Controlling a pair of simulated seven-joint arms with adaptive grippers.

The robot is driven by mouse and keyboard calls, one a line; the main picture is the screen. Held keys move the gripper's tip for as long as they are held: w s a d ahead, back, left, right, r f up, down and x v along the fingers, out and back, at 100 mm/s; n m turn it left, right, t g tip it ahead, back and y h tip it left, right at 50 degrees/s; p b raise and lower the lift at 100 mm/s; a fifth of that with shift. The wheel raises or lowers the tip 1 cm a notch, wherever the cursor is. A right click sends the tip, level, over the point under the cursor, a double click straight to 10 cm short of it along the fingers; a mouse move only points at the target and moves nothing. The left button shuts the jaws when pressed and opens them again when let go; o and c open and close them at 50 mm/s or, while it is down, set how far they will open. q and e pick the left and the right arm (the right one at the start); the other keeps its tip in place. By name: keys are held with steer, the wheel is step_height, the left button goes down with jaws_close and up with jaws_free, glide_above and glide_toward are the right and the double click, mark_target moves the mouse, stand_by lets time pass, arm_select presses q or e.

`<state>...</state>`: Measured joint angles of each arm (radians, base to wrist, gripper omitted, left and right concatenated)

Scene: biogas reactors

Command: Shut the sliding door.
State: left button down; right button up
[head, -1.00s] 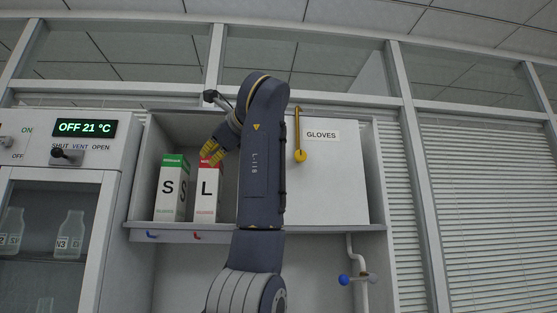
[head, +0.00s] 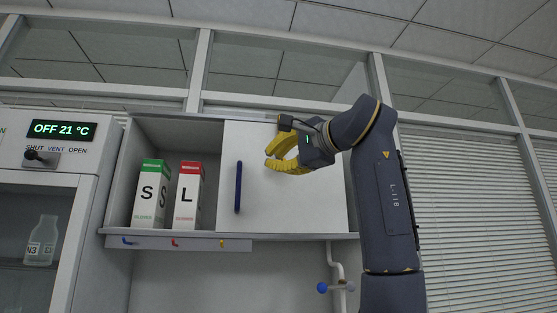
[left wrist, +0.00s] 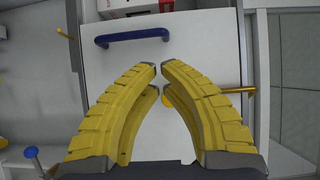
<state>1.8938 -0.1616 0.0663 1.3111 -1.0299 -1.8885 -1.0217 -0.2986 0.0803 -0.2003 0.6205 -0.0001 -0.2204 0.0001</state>
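The white sliding door (head: 305,207) covers the right part of a wall cabinet (head: 222,117); the left part is open. A dark blue upright handle (head: 238,187) sits near the door's left edge; it also shows in the left wrist view (left wrist: 132,38). My left gripper (head: 269,161) is in front of the door, right of the handle and apart from it. In the left wrist view its yellow fingertips (left wrist: 160,67) nearly meet, with nothing seen held. My right gripper is out of view.
A green-topped box (head: 150,194) and a red-topped box (head: 188,196) stand in the open part. Small coloured hooks (head: 175,243) line the rail below. A pipe with a blue knob (head: 322,287) is below right. A control cabinet (head: 55,160) stands at left.

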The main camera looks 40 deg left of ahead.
mark_target(253, 166)
arm_select(q)
steer(key=a, duration=0.5)
steer(key=w+a, duration=0.1)
steer(key=a, duration=0.2)
steer(key=shift+s, duration=0.15)
